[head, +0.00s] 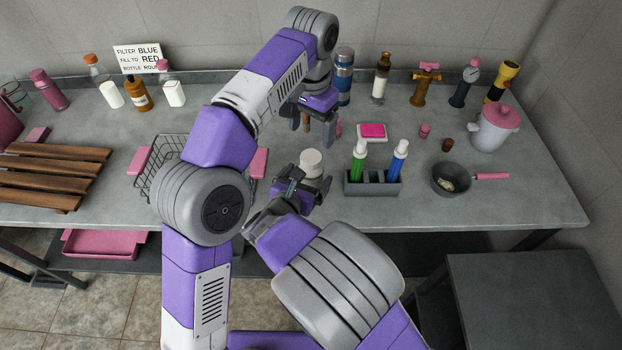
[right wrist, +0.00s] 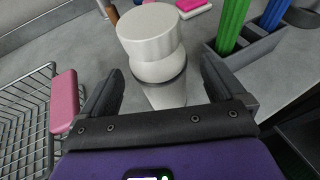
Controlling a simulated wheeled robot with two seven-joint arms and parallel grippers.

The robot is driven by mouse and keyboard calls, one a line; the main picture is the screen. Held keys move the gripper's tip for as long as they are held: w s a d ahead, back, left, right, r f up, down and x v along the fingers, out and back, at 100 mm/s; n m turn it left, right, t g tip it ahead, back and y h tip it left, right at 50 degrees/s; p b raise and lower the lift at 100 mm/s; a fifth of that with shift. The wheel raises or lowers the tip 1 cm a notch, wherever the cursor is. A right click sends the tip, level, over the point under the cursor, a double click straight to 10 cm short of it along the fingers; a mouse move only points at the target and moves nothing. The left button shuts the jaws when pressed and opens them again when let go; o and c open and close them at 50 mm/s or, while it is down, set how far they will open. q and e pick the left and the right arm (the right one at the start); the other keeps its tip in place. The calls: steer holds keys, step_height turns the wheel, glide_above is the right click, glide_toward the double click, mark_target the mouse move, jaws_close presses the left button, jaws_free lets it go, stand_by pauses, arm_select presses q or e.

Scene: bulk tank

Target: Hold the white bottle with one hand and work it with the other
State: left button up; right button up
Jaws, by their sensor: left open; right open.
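The white bottle (head: 312,163) stands upright on the grey counter near its middle, with a wide round white cap. In the right wrist view the bottle (right wrist: 155,65) shows its cap, shoulder and a dark ring below. My right gripper (head: 298,188) is open at the near side of the bottle. In the right wrist view its fingers (right wrist: 165,90) lie left and right of the bottle, with gaps visible on both sides. My left gripper (head: 312,125) is open, pointing down above the counter behind the bottle. The bottle's lower part is hidden by my right gripper.
A grey holder (head: 372,189) with a green and a blue bottle stands right of the white bottle. A wire basket (head: 160,165) with pink handles is on the left. A pan (head: 450,180), a pink sponge (head: 373,131) and a brown-handled item (right wrist: 110,14) are nearby.

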steer(key=shift+p+v, duration=0.55)
steer(key=shift+v, duration=1.85)
steer(key=shift+w, duration=0.1)
